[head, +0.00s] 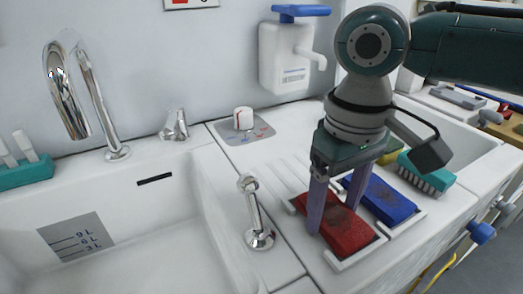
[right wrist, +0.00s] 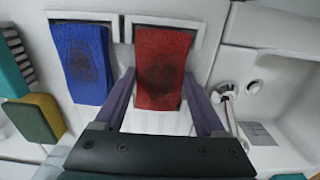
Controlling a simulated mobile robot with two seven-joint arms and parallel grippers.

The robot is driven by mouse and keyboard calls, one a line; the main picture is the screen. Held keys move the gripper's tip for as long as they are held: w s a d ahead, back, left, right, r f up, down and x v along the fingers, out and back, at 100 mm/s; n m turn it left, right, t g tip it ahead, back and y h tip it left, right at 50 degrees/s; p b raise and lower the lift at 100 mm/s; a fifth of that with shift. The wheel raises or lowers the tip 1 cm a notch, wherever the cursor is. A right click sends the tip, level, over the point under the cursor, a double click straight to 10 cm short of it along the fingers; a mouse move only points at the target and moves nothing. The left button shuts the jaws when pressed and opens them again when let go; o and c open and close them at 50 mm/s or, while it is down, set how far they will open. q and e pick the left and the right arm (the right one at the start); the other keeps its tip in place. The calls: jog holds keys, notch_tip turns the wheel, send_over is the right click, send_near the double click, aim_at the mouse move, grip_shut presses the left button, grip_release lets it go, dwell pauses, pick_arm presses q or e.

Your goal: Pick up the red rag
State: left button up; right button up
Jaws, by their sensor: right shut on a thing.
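The red rag (head: 345,232), a flat folded cloth with a dark stain, lies at the white holder near the counter's front edge. My right gripper (head: 336,212) points down over it, with one purple-grey finger on each side, shut on the rag. In the right wrist view the rag (right wrist: 160,62) sits between the two fingers (right wrist: 160,84). I cannot tell whether it is lifted off the holder. My left gripper is in neither view.
A blue rag (head: 385,199) lies just right of the red one. A teal brush (head: 428,175) and a yellow-green sponge (right wrist: 36,117) are beyond it. A tap (head: 256,215) and the sink basin (head: 130,235) are to the left. A soap dispenser (head: 285,55) hangs behind.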

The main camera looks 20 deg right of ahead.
jog(key=c, duration=0.7)
jog(key=shift+o, duration=0.2)
jog(key=shift+r, duration=0.15)
